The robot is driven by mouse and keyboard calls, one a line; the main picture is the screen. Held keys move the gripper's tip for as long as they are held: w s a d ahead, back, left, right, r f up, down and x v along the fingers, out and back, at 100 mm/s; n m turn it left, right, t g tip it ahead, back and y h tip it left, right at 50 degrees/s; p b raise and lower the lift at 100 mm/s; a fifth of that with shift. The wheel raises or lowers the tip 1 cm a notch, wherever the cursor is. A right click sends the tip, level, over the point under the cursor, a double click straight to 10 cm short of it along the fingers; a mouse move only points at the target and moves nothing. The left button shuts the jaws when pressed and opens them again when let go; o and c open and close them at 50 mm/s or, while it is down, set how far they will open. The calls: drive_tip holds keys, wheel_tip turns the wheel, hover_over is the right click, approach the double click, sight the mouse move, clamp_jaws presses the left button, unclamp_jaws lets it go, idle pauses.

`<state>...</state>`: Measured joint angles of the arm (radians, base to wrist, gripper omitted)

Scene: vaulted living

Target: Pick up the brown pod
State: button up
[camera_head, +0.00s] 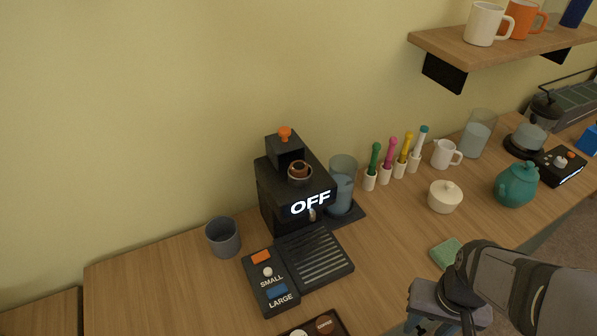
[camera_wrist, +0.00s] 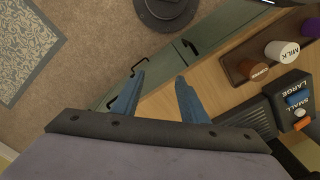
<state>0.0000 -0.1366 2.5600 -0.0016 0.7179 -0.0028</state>
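The brown pod (camera_wrist: 254,70) stands in a dark brown tray (camera_wrist: 238,50) beside a white pod marked MILK (camera_wrist: 282,52) in the wrist view. In the head view the brown pod (camera_head: 325,324) shows at the bottom edge, and its tray (camera_head: 341,317) is cut off by the frame. My gripper (camera_wrist: 160,82) is open, with nothing between its two blue fingers. It is apart from the brown pod, which lies to the right of the fingers in the wrist view. My gripper also shows at the lower right of the head view, with its fingertips partly cut off.
A black coffee machine (camera_head: 290,200) reading OFF stands behind the button box (camera_head: 270,283). A grey cup (camera_head: 223,237), green sponge (camera_head: 446,253), white lidded bowl (camera_head: 445,197) and teal teapot (camera_head: 516,184) stand around. A purple pod (camera_wrist: 310,27) is in the tray. Green drawers (camera_wrist: 170,62) lie below the counter.

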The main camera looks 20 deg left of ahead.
drive_tip(key=o, duration=0.3)
drive_tip(key=shift+o, duration=0.2)
